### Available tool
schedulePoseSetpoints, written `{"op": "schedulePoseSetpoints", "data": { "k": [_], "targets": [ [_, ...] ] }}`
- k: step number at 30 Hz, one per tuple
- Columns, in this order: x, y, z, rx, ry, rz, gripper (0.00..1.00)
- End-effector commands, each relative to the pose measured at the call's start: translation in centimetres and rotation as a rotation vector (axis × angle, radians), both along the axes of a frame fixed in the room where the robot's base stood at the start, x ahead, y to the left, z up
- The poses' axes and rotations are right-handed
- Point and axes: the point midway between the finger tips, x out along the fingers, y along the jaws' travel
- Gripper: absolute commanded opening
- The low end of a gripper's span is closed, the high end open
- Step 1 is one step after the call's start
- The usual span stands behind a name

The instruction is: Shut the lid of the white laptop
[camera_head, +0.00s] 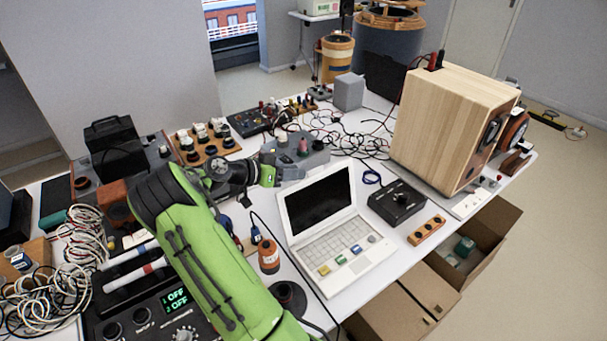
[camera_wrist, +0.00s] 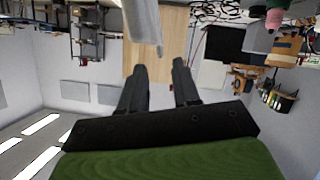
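The white laptop (camera_head: 330,250) stands open on the white table, its dark screen (camera_head: 318,197) raised and its keyboard facing the table's front edge. Several small coloured blocks lie along the front of its keyboard deck. My gripper (camera_head: 276,172) is behind and left of the raised lid, near its upper left corner, at the end of my green arm. In the wrist view my gripper (camera_wrist: 160,66) shows two dark fingers apart with nothing between them. A pale grey-white edge (camera_wrist: 143,22) hangs just beyond the fingertips; it may be the lid. Contact cannot be told.
A wooden speaker box (camera_head: 440,125) stands right of the laptop, with a black box (camera_head: 397,202) between. An orange-brown bottle (camera_head: 268,257) stands close left of the laptop. Instruments and cables crowd the left and back. Open cardboard boxes (camera_head: 480,235) are beside the table.

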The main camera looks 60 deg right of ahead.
Motion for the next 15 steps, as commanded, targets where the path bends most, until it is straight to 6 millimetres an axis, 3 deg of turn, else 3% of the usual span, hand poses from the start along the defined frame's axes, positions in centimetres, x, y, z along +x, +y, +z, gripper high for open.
{"op": "schedulePoseSetpoints", "data": {
  "k": [6, 15],
  "targets": [
    [-1.9, -2.8, -1.4, 0.000, 0.000, 0.000, 0.31],
    [-2.1, -3.3, -1.6, 0.001, -0.001, 0.002, 0.31]
  ]
}}
